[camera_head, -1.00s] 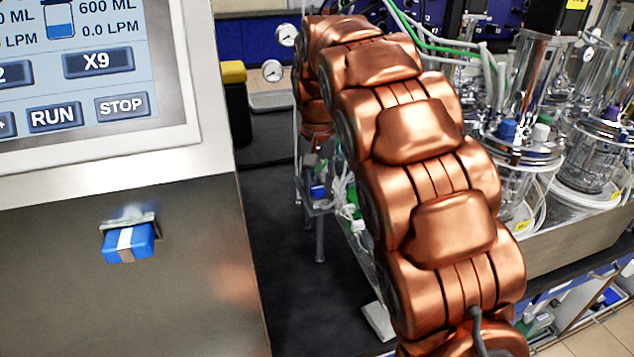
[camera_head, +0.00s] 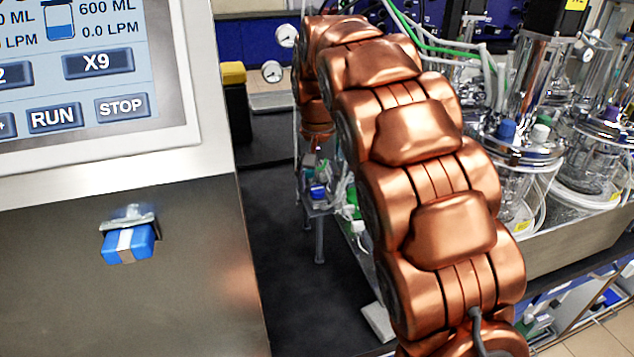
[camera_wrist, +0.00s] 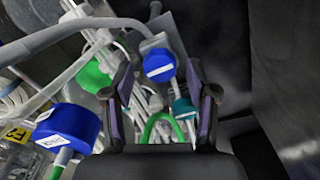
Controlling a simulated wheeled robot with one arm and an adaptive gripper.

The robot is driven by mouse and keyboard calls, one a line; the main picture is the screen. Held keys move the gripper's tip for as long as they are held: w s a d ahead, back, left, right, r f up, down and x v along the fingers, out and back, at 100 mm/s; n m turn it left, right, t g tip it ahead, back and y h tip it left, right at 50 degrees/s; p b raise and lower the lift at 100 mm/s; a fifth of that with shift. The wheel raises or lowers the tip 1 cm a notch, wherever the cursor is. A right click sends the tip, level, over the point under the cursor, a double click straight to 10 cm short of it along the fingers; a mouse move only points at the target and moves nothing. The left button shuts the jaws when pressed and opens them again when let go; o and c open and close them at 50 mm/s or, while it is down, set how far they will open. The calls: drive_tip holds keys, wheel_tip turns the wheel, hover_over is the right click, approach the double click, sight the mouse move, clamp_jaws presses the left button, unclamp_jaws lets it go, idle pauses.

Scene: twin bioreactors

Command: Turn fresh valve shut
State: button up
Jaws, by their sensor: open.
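In the wrist view my gripper (camera_wrist: 160,82) is open, with one dark finger on the left and one on the right. A blue valve knob with a white label (camera_wrist: 158,65) lies between and just beyond the fingertips. A teal knob (camera_wrist: 183,108) is between the fingers, close to the right one. A green knob (camera_wrist: 95,76) is outside the left finger. I cannot tell which knob is the fresh valve, and no grip on any of them shows. In the head view a small blue knob (camera_head: 318,191) shows below my arm's end; my gripper is not clearly visible there.
Hoses (camera_wrist: 55,40) and a large blue cap (camera_wrist: 68,127) crowd the left of the wrist view; its right side is dark and mostly clear. In the head view, glass vessels (camera_head: 523,140) stand right of my arm and a control panel (camera_head: 100,75) stands left.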

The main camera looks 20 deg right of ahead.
sight(317, 187)
drive_tip(key=shift+r, duration=3.65)
